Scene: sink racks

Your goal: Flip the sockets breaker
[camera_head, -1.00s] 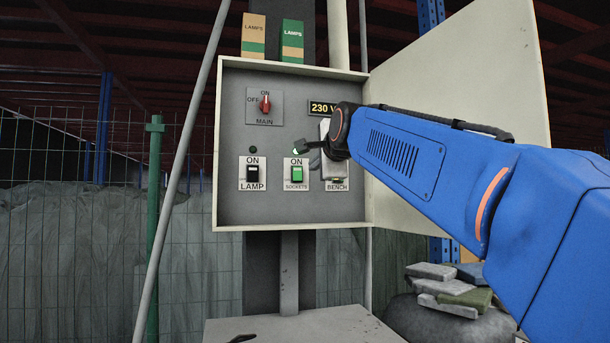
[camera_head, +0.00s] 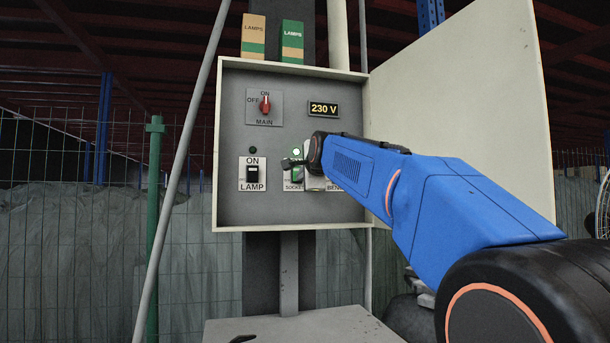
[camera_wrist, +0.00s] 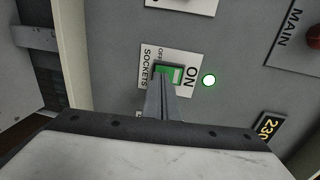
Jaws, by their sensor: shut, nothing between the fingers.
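The sockets breaker (camera_wrist: 174,71) is a green rocker on a white plate marked ON, OFF and SOCKETS. In the head view the breaker (camera_head: 297,173) is partly hidden behind my wrist. Its round indicator (camera_wrist: 208,80) is lit white-green. My gripper (camera_wrist: 160,77) is shut and empty, its fingertips over the lower part of the rocker in the wrist view. It also shows in the head view (camera_head: 288,163) in front of the sockets plate. I cannot tell whether the tips touch the rocker.
The lamp breaker (camera_head: 252,173) is black, left of the sockets breaker. The bench breaker is mostly hidden behind my arm. The red main switch (camera_head: 265,104) and the 230 V display (camera_head: 323,108) are above. The open box door (camera_head: 460,110) stands at right.

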